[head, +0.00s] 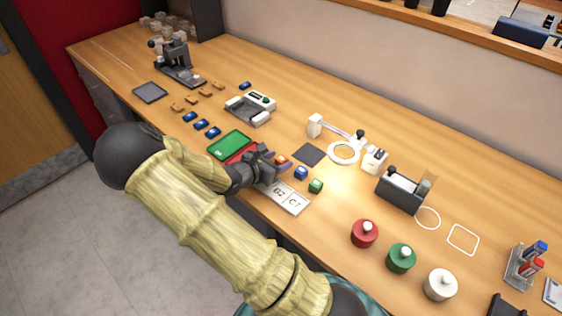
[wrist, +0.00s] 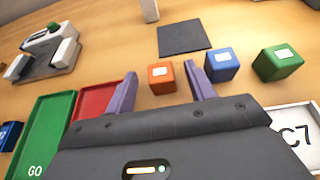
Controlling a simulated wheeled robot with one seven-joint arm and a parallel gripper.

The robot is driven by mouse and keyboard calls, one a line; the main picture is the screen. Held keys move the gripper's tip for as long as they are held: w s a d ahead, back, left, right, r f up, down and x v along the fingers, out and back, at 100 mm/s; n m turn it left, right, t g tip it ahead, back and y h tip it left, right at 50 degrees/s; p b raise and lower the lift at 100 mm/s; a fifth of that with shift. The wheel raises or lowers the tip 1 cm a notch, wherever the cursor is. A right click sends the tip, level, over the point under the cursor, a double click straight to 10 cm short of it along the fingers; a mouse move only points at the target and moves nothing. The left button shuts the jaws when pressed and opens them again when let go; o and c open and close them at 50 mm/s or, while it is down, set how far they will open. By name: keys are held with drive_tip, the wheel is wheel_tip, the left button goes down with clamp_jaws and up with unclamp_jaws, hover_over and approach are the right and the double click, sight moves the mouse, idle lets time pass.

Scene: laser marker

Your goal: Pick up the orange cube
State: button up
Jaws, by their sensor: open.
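The orange cube (wrist: 161,77) sits on the wooden table and has a pale label on top. In the wrist view it shows just beyond and between the two purple fingertips of my gripper (wrist: 164,82). My gripper is open and empty, with the cube nearer its right finger. In the head view the orange cube (head: 282,160) is partly hidden behind my gripper (head: 272,165). A blue cube (wrist: 222,65) stands to its right, close to the right fingertip. A green cube (wrist: 275,62) stands further right.
A green tray (head: 232,144) and a red tray (wrist: 98,102) lie left of my gripper. A white plate marked C7 (wrist: 296,125) lies at right. A dark square pad (wrist: 184,38) lies beyond the cubes. A ring lamp (head: 344,153) stands further back.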

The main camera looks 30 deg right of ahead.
drive_tip(key=shift+d+f, duration=0.1)
drive_tip(key=shift+d, duration=0.1)
drive_tip(key=shift+c, duration=0.2)
drive_tip(key=c, duration=1)
wheel_tip(320, 180, up, 10)
drive_tip(key=p, duration=0.1)
idle(0.5)
